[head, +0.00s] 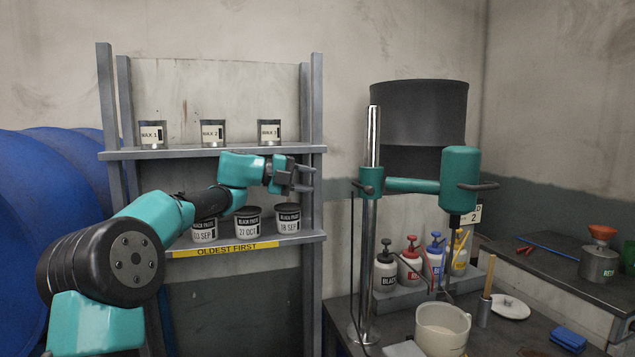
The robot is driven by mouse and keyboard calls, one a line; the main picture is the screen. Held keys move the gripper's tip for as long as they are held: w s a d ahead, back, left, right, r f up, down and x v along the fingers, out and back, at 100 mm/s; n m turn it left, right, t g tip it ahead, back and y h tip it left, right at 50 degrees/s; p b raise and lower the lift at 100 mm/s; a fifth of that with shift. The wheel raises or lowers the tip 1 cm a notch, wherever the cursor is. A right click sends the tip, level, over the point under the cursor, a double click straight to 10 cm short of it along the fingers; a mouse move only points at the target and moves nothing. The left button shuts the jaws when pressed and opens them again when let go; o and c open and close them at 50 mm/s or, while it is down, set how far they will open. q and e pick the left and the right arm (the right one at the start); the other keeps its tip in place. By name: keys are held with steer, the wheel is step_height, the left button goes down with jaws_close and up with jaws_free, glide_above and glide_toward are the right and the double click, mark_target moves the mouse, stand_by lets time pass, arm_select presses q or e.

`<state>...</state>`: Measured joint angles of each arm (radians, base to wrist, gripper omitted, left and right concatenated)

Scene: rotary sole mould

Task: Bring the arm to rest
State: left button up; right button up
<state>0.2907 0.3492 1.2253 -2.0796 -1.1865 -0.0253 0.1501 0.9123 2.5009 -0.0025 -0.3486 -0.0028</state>
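My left arm comes in from the left and reaches across the front of the shelf rack (318,115). My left gripper (306,178) is between the upper and lower shelves at the right side of the rack. Its fingers point right and stand apart, with nothing visible between them. Below the gripper, a tin marked black paste 18 SEP (287,219) stands on the lower shelf, apart from it. Tins marked 27 OCT (247,222) and 03 SEP (204,231) stand to its left, the latter partly behind my arm. My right gripper is not in view.
Several labelled wax tins (212,133) stand on the upper shelf. A teal mixer on a chrome pole (372,230) stands right of the rack. Bottles (410,262), a cream pot (441,328) and a red-topped can (599,262) crowd the benches. Blue drums (60,190) stand at left.

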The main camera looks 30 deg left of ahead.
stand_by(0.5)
arm_select(q)
steer(key=w+d+f+n+t+y, duration=0.1)
steer(key=w+d+f+n+t, duration=0.3)
steer(key=f+n, duration=0.35)
steer(key=w+d+f+n+t+y, duration=0.25)
steer(key=w+f+n, duration=0.25)
steer(key=f+n, duration=0.3)
steer(key=s+d+f+n+g+y, duration=0.1)
steer(key=s+f+n+g+y, duration=0.2)
steer(key=f, duration=1.2)
steer(key=s+d+f+n+y, duration=0.15)
steer(key=f+n, duration=0.35)
steer(key=f, duration=1)
steer(key=s+d+f+n+g, duration=0.2)
steer(key=s+f+g, duration=0.2)
steer(key=s+f, duration=0.65)
steer(key=s+d+f+n+g, duration=0.1)
steer(key=s+f+g, duration=0.1)
steer(key=s+f, duration=0.3)
steer(key=s+d+f+n+g, duration=0.1)
steer(key=s+f, duration=0.5)
steer(key=s, duration=0.6)
steer(key=s+d+f+n+g, duration=0.2)
steer(key=s+f+g, duration=0.3)
steer(key=s, duration=0.4)
steer(key=shift+s+f+n+y, duration=0.35)
steer(key=shift+f+n+y, duration=0.05)
steer(key=shift+f+n, duration=0.1)
